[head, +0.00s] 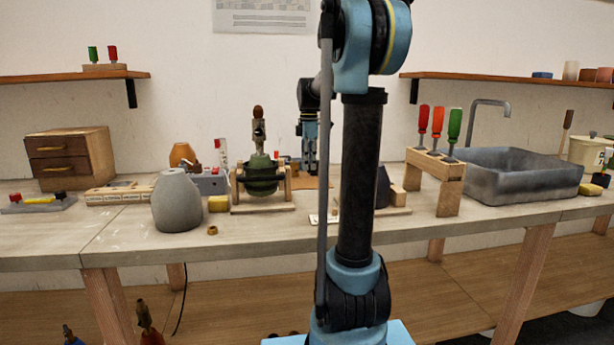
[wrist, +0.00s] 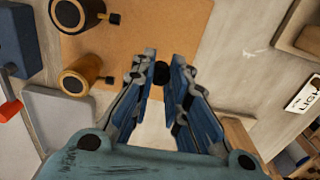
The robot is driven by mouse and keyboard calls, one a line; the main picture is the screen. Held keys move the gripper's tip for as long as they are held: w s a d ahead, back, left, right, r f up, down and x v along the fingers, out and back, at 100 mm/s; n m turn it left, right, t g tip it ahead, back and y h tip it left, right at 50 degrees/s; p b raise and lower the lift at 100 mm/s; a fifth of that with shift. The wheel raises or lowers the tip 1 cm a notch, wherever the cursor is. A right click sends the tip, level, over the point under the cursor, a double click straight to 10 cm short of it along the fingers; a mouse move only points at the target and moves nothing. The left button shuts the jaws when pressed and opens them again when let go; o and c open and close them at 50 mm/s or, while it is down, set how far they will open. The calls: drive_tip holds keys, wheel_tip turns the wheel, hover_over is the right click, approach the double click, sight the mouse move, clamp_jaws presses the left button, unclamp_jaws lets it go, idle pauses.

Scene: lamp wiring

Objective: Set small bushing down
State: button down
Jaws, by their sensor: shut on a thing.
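In the wrist view my gripper (wrist: 165,75) points at the bench with its two blue-padded fingers closed in on a small dark round piece (wrist: 163,72) at the tips. This piece appears to be the small bushing; the fingers hide most of it. It is near the edge of a tan mat (wrist: 130,30), and I cannot tell whether it touches the surface. In the head view my gripper (head: 309,165) is at the back of the bench over the mat (head: 320,183), and the held piece cannot be made out.
A grey square plate (wrist: 60,118) lies nearby. A grey lampshade-like cone (head: 178,203) and small brass ring (head: 212,230) are at the bench front.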

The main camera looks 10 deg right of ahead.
sight(309, 172)
drive_tip(key=shift+f, duration=2.05)
drive_tip(key=c, duration=1.6)
unclamp_jaws()
drive_tip(key=shift+f, duration=0.1)
drive_tip(key=shift+o, duration=0.2)
wheel_tip(309, 172, up, 12)
drive_tip(key=shift+r, duration=0.1)
drive_tip(key=shift+s, duration=0.1)
